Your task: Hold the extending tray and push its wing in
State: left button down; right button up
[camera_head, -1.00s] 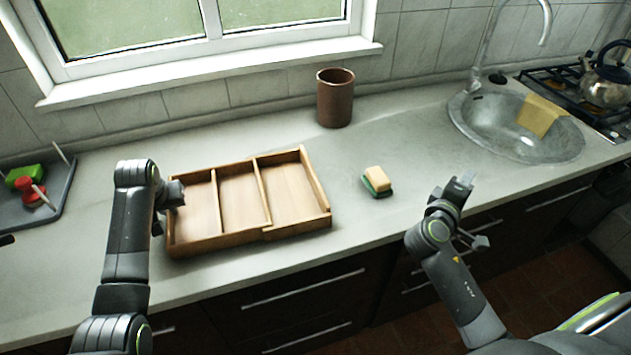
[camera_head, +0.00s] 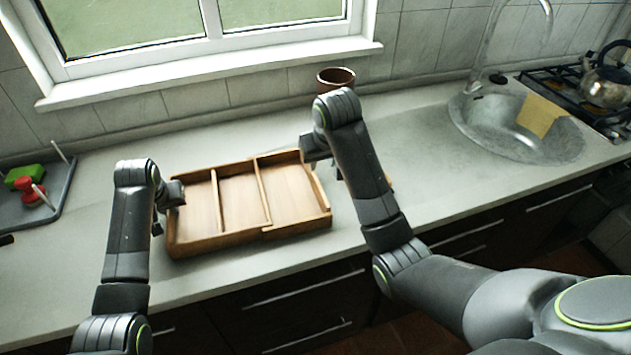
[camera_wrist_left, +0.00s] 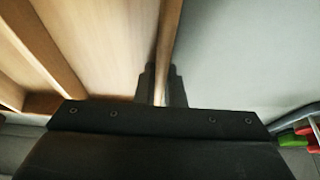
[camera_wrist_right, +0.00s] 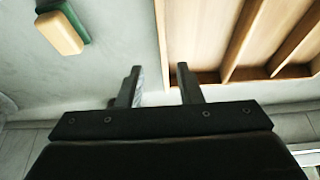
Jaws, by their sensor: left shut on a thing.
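The wooden extending tray (camera_head: 213,240) lies on the counter, with two dividers and its wing (camera_head: 293,190) sticking out at the right end. My left gripper (camera_head: 176,193) is shut on the tray's left end wall; in the left wrist view the wall (camera_wrist_left: 165,60) runs between the fingers. My right gripper (camera_head: 318,160) is at the wing's right end, near its back corner. In the right wrist view its two fingers (camera_wrist_right: 158,85) are apart with no object between them, and the wing's end wall (camera_wrist_right: 161,40) is close beside one finger.
A brown cup (camera_head: 336,80) stands behind my right arm, partly hidden. A sponge (camera_wrist_right: 60,32) lies on the counter to the right of the tray, mostly hidden by my right arm in the head view. A sink (camera_head: 500,135) is at the right; a grey rack (camera_head: 62,190) is at far left.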

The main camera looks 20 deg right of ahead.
aim_at(316, 179)
jog(key=shift+a+f, duration=0.2)
jog(key=x, duration=1.1)
jog(key=shift+w+a+f, duration=0.1)
jog(key=shift+f, duration=0.15)
grip_shut()
